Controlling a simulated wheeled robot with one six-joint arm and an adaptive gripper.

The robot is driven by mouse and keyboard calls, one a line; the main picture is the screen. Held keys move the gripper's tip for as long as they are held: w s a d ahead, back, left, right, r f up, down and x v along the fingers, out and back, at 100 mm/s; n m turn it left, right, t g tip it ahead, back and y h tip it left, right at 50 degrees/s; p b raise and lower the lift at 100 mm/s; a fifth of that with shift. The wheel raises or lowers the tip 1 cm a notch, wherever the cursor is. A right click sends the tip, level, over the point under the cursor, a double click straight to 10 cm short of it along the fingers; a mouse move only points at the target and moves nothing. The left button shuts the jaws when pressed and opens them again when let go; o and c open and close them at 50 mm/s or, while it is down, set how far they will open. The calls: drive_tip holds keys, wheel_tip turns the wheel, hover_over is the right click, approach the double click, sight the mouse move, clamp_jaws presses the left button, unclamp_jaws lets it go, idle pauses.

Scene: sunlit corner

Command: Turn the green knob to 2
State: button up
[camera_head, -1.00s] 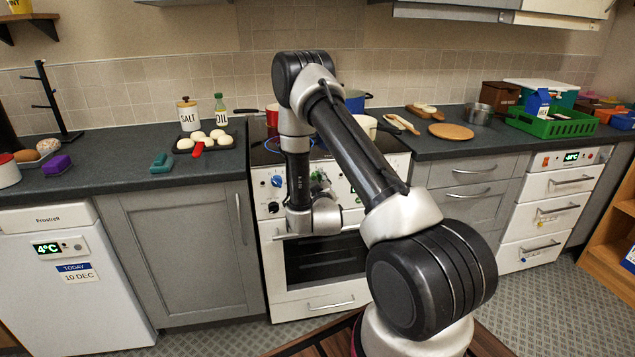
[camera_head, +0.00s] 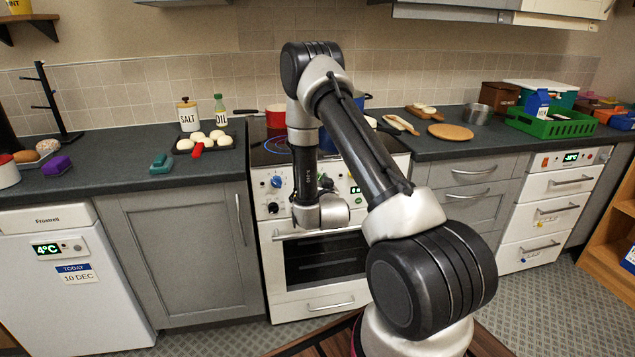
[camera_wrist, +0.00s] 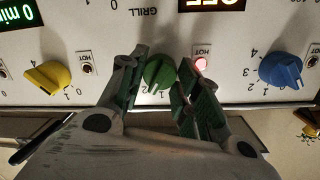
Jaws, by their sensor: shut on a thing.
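The green knob (camera_wrist: 158,72) is on the white stove panel in the wrist view, which shows the panel upside down. My gripper (camera_wrist: 162,62) has one finger on each side of the knob and is shut on it. Digits, with a 2 readable, show just below the knob, partly covered by the left finger. The knob's exact pointer direction is hard to tell. In the head view my wrist is in front of the stove (camera_head: 325,300) and largely hides the knob and fingers.
In the wrist view a yellow knob (camera_wrist: 48,77) is to the left and a blue knob (camera_wrist: 281,70) to the right. A red HOT light (camera_wrist: 201,64) glows beside the right finger. A red pan (camera_head: 275,116) stands on the hob.

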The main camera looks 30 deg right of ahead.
drive_tip(key=shift+m, duration=0.6)
drive_tip(key=shift+f, duration=0.1)
drive_tip(key=o, duration=1)
drive_tip(key=shift+o, duration=0.2)
drive_tip(key=shift+s, duration=0.1)
drive_tip(key=v, duration=1.2)
drive_tip(key=shift+d, duration=0.1)
